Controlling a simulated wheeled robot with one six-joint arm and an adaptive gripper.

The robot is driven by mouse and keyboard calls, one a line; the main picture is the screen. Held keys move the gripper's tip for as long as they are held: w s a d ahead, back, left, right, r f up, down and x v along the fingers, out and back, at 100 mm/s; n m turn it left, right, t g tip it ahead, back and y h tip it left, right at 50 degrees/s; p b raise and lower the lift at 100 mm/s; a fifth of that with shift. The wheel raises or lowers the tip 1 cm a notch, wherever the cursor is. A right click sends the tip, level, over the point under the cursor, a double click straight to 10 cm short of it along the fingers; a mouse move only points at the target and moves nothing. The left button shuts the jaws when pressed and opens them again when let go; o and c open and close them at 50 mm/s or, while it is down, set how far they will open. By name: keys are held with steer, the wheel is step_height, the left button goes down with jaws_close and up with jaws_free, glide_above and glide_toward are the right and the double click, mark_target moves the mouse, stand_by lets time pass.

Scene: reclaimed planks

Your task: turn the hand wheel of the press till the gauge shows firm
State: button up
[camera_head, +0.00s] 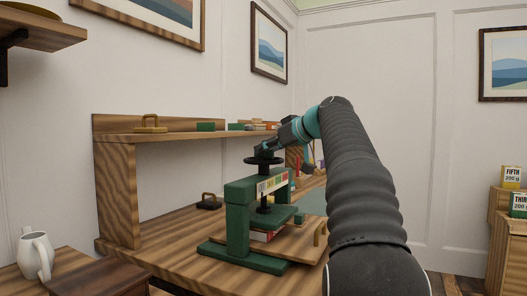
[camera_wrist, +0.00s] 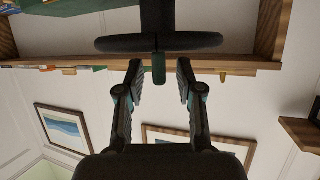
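The green press (camera_head: 238,205) stands on the wooden bench. Its dark hand wheel (camera_head: 263,160) sits level on top of the screw. In the wrist view the wheel (camera_wrist: 112,43) shows edge-on, with a short dark knob (camera_wrist: 159,68) on its rim. My gripper (camera_wrist: 159,80) is open, its two fingers on either side of the knob with gaps showing. In the head view my gripper (camera_head: 268,146) is at the wheel, partly hidden by my arm. A coloured strip (camera_head: 273,183), seemingly the gauge, is on the crossbeam; its reading is too small to tell. Something red and white (camera_head: 264,235) lies under the press plate.
A wooden shelf (camera_head: 165,138) behind the press carries a brass-coloured handled block (camera_head: 150,124), green blocks and books. A dark handled block (camera_head: 208,201) sits on the bench (camera_head: 190,250) left of the press. A white jug (camera_head: 35,256) is at the far left. Boxes stand at the right.

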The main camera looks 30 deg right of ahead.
steer(key=shift+x, duration=0.9)
steer(key=shift+s, duration=0.1)
jaws_close()
steer(key=shift+m+h, duration=0.3)
